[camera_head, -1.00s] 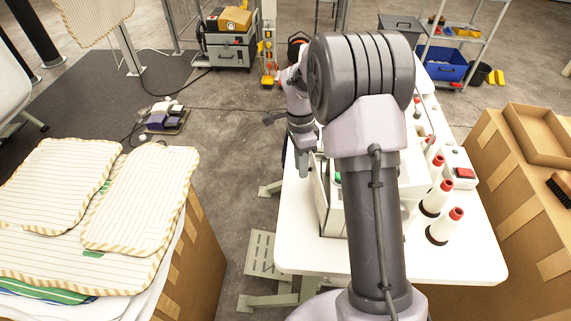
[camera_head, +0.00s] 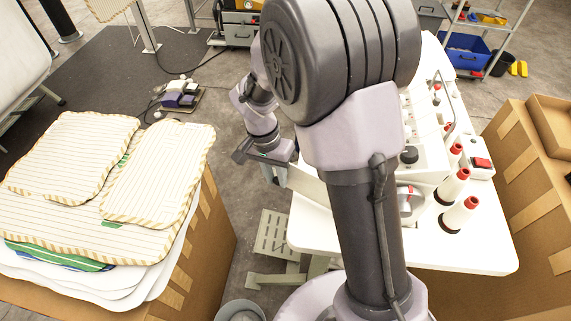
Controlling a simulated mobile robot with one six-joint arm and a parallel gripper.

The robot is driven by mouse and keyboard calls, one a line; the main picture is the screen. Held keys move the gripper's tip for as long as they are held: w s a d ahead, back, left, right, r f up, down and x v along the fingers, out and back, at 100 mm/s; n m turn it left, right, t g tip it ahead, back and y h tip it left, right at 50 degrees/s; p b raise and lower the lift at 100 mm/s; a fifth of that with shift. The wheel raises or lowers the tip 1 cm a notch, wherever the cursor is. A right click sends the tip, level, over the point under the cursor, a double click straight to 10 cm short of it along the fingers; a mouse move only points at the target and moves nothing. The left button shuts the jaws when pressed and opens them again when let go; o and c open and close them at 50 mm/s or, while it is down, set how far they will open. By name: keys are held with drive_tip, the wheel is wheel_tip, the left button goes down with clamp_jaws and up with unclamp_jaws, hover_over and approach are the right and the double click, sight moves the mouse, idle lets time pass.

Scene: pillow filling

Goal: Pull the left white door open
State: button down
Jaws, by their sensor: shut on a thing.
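The white overlock machine (camera_head: 428,158) stands on the white table (camera_head: 315,238), largely hidden behind my arm. A pale panel, which looks like the left white door (camera_head: 307,186), sticks out from the machine to the left, past the table's left edge. My gripper (camera_head: 275,174) is at the panel's outer left end, pointing down and shut on it. The fingertips are small and partly hidden, so the exact grip is hard to see. The door's hinge side is hidden behind my arm.
Thread cones (camera_head: 459,216) with red tops stand on the table's right side. A cardboard box with striped pillow covers (camera_head: 158,178) is at left, with floor between it and the table. A grey bucket (camera_head: 240,311) is at the bottom. Another cardboard box (camera_head: 520,205) stands right.

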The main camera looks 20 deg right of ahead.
drive_tip(key=s+a+n, duration=0.3)
drive_tip(key=s+n, duration=0.2)
drive_tip(key=s, duration=0.1)
drive_tip(key=shift+s+t+b, duration=0.3)
drive_tip(key=shift+t+b, duration=0.1)
drive_tip(key=c, duration=1.3)
unclamp_jaws()
drive_tip(key=shift+a, duration=0.1)
drive_tip(key=shift+o, duration=0.2)
wheel_tip(320, 180, up, 17)
drive_tip(key=a+p, duration=0.2)
drive_tip(key=p, duration=0.4)
drive_tip(key=shift+w+a, duration=0.3)
